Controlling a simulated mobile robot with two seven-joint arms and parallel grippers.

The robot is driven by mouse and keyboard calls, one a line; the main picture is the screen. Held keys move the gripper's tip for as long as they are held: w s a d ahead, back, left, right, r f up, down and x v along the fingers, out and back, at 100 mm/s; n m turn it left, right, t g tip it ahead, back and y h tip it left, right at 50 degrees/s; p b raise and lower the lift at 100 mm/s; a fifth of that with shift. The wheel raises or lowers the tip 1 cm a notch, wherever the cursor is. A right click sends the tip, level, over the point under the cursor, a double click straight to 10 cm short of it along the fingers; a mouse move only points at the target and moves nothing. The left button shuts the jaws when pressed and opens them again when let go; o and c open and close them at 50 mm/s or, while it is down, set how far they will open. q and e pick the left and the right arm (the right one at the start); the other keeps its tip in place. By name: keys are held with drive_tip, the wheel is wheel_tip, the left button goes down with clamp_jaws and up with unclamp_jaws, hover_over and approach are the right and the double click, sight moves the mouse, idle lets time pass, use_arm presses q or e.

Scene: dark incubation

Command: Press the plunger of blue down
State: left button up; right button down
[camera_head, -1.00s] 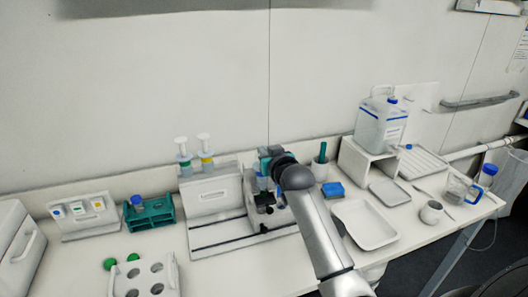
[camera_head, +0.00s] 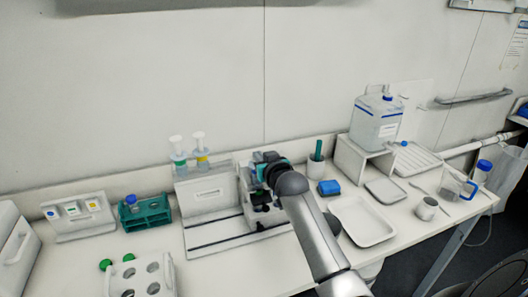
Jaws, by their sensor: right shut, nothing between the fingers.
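Two white-topped plungers stand side by side behind the pale upright stand. The left one, with a blue band (camera_head: 179,157), has its white top (camera_head: 176,140) raised. The right one, with a yellow band (camera_head: 202,158), is raised too. My right gripper (camera_head: 260,207) is right of the stand, over the grey base, and apart from both plungers. It is small and dark in the picture, shut, with nothing held. My right arm hides part of the bench behind it. My left gripper is out of view.
A green rack (camera_head: 148,216) with a blue-capped tube is at the left. The front middle of the bench is clear.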

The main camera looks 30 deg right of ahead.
wheel_tip(320, 180, up, 4)
drive_tip(key=p, duration=0.3)
drive_tip(key=v, duration=1)
drive_tip(key=shift+f, duration=0.1)
